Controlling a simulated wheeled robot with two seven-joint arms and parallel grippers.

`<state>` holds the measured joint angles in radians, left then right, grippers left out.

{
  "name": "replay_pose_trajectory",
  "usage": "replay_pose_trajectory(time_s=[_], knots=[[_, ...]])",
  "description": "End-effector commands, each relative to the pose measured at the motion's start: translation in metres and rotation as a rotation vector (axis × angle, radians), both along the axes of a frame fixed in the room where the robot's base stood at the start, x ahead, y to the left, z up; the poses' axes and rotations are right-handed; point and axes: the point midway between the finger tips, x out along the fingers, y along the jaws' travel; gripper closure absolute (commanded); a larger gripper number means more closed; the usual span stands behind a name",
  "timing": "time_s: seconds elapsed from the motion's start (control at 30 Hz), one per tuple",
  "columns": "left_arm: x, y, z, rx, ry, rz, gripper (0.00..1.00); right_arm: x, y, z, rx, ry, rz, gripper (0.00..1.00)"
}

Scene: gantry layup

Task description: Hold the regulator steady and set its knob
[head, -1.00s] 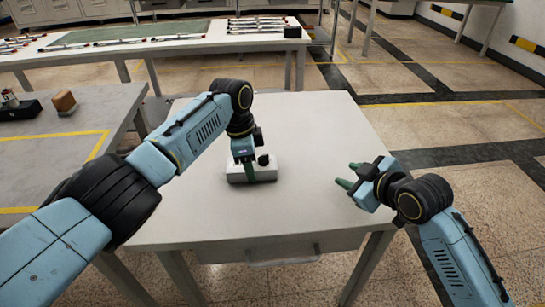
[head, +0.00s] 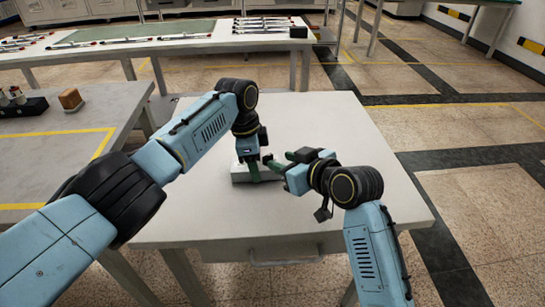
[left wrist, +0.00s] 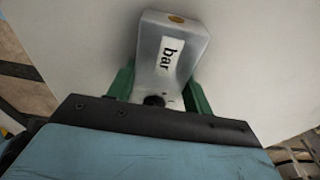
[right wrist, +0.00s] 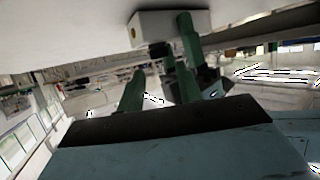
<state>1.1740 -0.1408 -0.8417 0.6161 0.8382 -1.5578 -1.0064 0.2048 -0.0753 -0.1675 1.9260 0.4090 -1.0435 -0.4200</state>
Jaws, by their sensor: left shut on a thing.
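The regulator (head: 240,174) is a pale grey-white block on the light table, partly hidden by my grippers in the head view. My left gripper (head: 254,168) is shut on it from above. In the left wrist view, the block (left wrist: 170,48) with a "bar" label lies between the green fingers. A dark round knob (left wrist: 154,101) shows near the gripper's palm. My right gripper (head: 279,161) is open beside the regulator's right side. In the right wrist view, its fingers are apart below the dark knob (right wrist: 160,50); I cannot tell whether they touch it.
The small table (head: 350,190) is bare around the regulator. A grey bench (head: 60,155) at left carries a black holder (head: 22,108) and a brown block (head: 70,98). A long table (head: 185,45) with several rods stands behind.

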Motion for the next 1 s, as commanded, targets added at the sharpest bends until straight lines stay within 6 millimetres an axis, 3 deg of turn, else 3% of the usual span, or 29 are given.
replay_pose_trajectory(time_s=[0.3, 0.73, 1.0], knots=[[0.000, 0.000, 0.001, -0.001, -0.001, -0.001, 0.86, 0.034, 0.022, -0.016, 0.002, 0.000, 0.001, 0.65], [0.000, 0.000, 0.001, -0.001, -0.001, -0.001, 0.86, 0.040, 0.026, -0.020, 0.000, 0.000, 0.000, 0.65], [0.000, 0.000, 0.001, -0.001, -0.001, -0.001, 0.86, 0.040, 0.026, -0.020, 0.000, 0.000, 0.000, 0.97]])
